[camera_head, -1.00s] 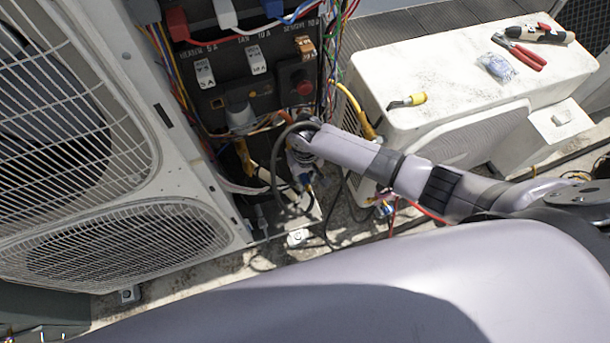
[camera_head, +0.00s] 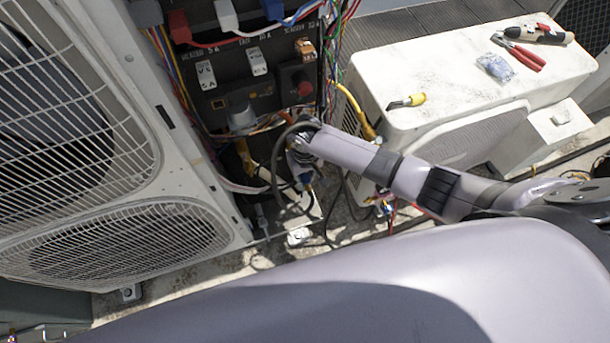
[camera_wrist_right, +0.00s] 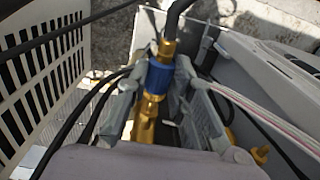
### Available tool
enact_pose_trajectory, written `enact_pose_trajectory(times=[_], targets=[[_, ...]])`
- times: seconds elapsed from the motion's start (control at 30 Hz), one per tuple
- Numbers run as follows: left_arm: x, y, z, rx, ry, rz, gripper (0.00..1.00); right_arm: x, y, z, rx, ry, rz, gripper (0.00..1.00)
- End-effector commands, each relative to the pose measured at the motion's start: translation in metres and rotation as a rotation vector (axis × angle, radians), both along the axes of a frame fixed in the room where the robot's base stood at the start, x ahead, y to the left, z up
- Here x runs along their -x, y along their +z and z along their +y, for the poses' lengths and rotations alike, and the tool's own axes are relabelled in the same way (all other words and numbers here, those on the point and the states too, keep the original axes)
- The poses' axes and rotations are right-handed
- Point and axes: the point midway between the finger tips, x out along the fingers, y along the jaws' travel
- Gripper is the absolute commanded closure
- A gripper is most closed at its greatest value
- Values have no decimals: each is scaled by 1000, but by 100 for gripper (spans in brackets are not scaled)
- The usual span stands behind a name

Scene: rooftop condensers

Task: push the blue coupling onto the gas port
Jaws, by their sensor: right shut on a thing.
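The blue coupling (camera_wrist_right: 158,78) shows in the right wrist view as a blue ring between brass parts. A brass fitting and a black hose (camera_wrist_right: 179,14) rise above it. My right gripper (camera_wrist_right: 160,70) is shut on the coupling, one grey finger on each side. A brass body (camera_wrist_right: 145,122) lies in line just below the coupling; I cannot tell whether it is the gas port or how far the two are joined. In the head view my right gripper (camera_head: 303,172) is low in front of the control panel, small and partly hidden by its arm. My left gripper is not in view.
A large condenser (camera_head: 110,205) with fan grilles stands at the left. Loose wires hang from the control panel (camera_head: 262,95). A white unit (camera_head: 455,65) at the right carries red pliers (camera_head: 525,57), a plastic bag (camera_head: 496,66) and a yellow-ended fitting (camera_head: 408,101). Cables crowd the gripper.

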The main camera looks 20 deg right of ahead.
Motion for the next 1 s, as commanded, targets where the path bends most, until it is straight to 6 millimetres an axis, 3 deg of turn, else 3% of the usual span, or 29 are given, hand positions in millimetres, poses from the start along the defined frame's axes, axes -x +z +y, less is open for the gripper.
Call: enact_pose_trajectory(times=[1.0], targets=[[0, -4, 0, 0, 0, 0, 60, -14, 0, 1, -1, 0, -1, 100]])
